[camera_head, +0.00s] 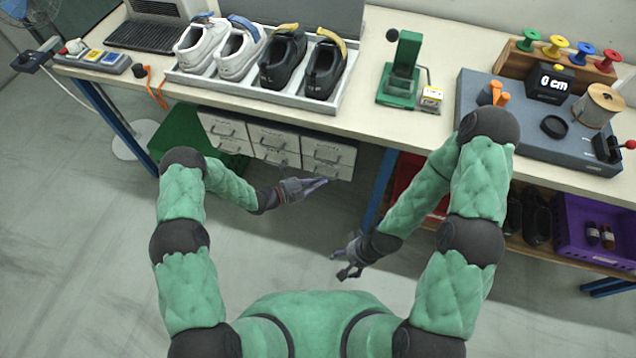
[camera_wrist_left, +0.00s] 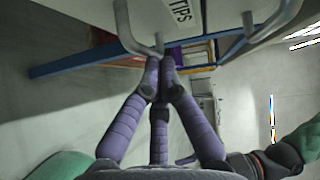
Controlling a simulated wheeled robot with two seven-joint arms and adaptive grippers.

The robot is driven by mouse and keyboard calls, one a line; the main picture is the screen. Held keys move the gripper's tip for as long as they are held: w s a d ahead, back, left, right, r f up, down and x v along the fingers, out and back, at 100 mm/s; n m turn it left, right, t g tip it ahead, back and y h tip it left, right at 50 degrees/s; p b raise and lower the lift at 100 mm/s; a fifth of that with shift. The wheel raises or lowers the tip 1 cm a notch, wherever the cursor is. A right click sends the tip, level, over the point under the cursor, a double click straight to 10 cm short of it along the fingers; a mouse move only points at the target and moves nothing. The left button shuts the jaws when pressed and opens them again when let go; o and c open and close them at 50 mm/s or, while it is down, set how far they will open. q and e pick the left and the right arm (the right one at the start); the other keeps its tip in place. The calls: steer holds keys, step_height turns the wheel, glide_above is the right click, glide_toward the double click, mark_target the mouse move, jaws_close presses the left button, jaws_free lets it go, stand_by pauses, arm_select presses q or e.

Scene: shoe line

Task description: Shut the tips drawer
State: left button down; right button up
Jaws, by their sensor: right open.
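The tips drawer front (camera_wrist_left: 180,14), with its TIPS label, shows at the top of the left wrist view, and a grey bar handle (camera_wrist_left: 128,35) is close to my fingertips. In the head view a block of small white drawers (camera_head: 272,140) hangs under the bench; their labels are too small to read. My left gripper (camera_head: 322,182) is just in front of and below the lower right drawers. Its purple fingers meet at their tips in the left wrist view (camera_wrist_left: 160,72), with nothing seen between them. Whether the fingers touch the handle, and how far the drawer is out, I cannot tell. My right gripper (camera_head: 344,267) is open and empty over the floor.
The bench top (camera_head: 365,115) bears a tray (camera_head: 260,95) of shoes and a green press (camera_head: 402,70). A blue bench leg (camera_head: 380,190) stands right of the drawers. A purple crate (camera_head: 590,235) sits on the lower shelf at right. The floor before the drawers is clear.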

arm_select(q)
steer(key=shift+w+r, duration=0.15)
steer(key=s+d+p+v, duration=0.1)
steer(key=p+v, duration=0.3)
steer(key=v, duration=0.9)
steer(key=shift+s+d, duration=0.15)
steer(key=shift+s, duration=0.75)
